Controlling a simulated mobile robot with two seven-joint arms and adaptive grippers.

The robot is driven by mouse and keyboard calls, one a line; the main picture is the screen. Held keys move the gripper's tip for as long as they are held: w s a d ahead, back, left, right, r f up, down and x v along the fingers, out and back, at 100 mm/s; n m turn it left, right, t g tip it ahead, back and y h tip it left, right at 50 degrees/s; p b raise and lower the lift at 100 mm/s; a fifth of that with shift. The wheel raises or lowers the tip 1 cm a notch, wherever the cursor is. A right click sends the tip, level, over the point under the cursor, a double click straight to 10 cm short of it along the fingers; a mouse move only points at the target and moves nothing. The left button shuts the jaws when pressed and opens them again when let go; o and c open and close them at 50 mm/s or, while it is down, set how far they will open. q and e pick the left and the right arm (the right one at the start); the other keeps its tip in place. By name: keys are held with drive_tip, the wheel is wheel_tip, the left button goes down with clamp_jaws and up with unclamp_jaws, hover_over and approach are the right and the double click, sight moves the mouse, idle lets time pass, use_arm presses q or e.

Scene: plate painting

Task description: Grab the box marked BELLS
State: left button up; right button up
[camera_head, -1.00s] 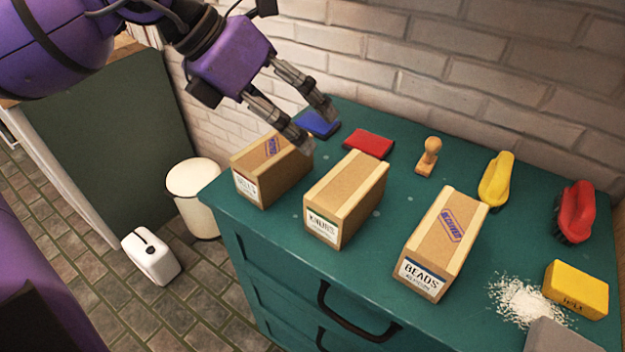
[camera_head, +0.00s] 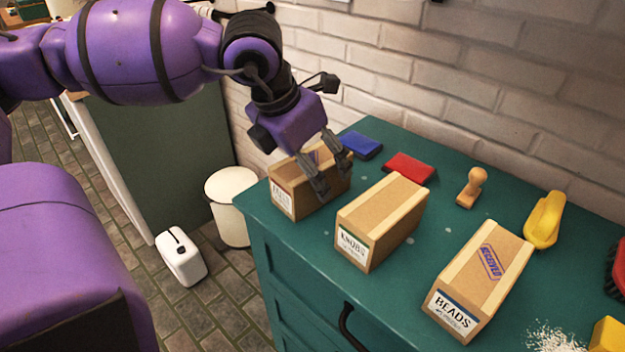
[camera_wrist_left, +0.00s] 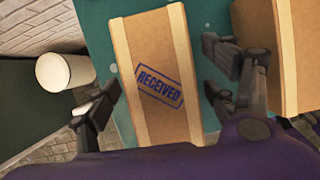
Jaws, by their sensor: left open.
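The leftmost cardboard box (camera_head: 288,190) stands on the green dresser top; its label is partly readable and looked like BELLS a second ago. In the left wrist view this box (camera_wrist_left: 150,50) lies between my fingers, with a blue RECEIVED stamp on its top. My left gripper (camera_head: 332,178) is open, pointing down over the box, one finger on each side of it in the wrist view (camera_wrist_left: 165,95). I cannot tell whether the fingers touch it. My right gripper is not in view.
The KNOBS box (camera_head: 385,215) stands close to the right, the BEADS box (camera_head: 490,265) further right. Blue (camera_head: 361,145) and red (camera_head: 410,168) pads and a wooden stamp (camera_head: 471,188) lie behind. A white bin (camera_head: 230,212) stands on the floor left of the dresser (camera_head: 290,265).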

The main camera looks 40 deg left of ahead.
use_arm(q)
drive_tip(key=shift+f, duration=0.1)
idle(0.4)
drive_tip(key=shift+f, duration=0.1)
idle(0.3)
drive_tip(key=c, duration=1.7)
drive_tip(key=shift+o, duration=0.2)
